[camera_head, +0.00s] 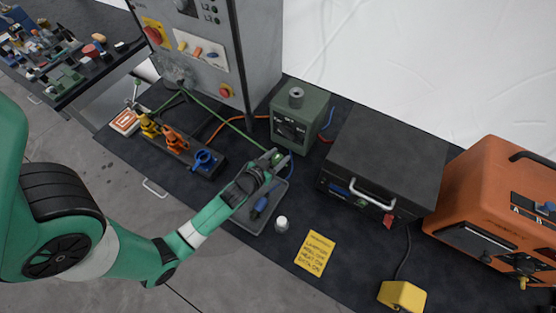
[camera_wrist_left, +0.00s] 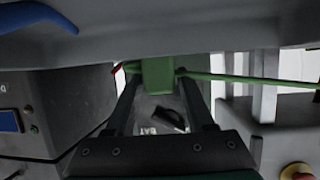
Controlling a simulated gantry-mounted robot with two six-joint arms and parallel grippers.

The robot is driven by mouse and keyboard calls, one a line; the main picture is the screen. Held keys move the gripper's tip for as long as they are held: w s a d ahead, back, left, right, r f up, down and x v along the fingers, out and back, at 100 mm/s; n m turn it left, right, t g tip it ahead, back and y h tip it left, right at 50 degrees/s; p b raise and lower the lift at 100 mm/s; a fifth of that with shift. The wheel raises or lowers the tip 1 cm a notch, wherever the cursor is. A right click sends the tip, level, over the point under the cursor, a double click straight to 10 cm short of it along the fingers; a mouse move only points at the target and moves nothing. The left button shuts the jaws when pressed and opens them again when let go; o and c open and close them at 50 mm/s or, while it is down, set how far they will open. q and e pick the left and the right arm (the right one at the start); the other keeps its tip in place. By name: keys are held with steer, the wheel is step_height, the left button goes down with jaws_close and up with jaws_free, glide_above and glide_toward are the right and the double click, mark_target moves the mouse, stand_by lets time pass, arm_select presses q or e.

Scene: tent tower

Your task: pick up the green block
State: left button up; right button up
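The green block (camera_wrist_left: 158,75) shows in the left wrist view between the two fingertips of my left gripper (camera_wrist_left: 158,88). A green cable runs off to the right at the block's level. In the head view my left gripper (camera_head: 272,160) is above the upper part of a grey tray (camera_head: 246,224), shut on the block. Only a bit of green (camera_head: 278,156) shows at its tip there; the arm hides the rest. A green cable (camera_head: 225,118) stretches from the cabinet to the gripper. My right gripper is not in view.
A green box (camera_head: 300,118) stands just behind the gripper and a black case (camera_head: 385,165) to its right. A rack (camera_head: 180,150) with yellow, orange and blue pieces lies left. A white cap (camera_head: 281,223) and yellow note (camera_head: 315,253) lie in front.

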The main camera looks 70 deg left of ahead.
mark_target(278, 156)
arm_select(q)
jaws_close()
steer(key=shift+r, duration=0.1)
steer(key=shift+r+p, duration=0.3)
steer(key=shift+r, duration=0.2)
step_height(278, 156, up, 3)
steer(key=shift+f+p, duration=0.15)
steer(key=shift+p, duration=0.5)
steer(key=s+d+r+p, duration=0.3)
steer(key=d+r+p, duration=0.4)
steer(key=d, duration=0.6)
step_height(278, 156, up, 2)
steer(key=shift+s+d+r+p, duration=0.1)
steer(key=shift+s+d+p, duration=0.15)
steer(key=shift+s+p, duration=0.15)
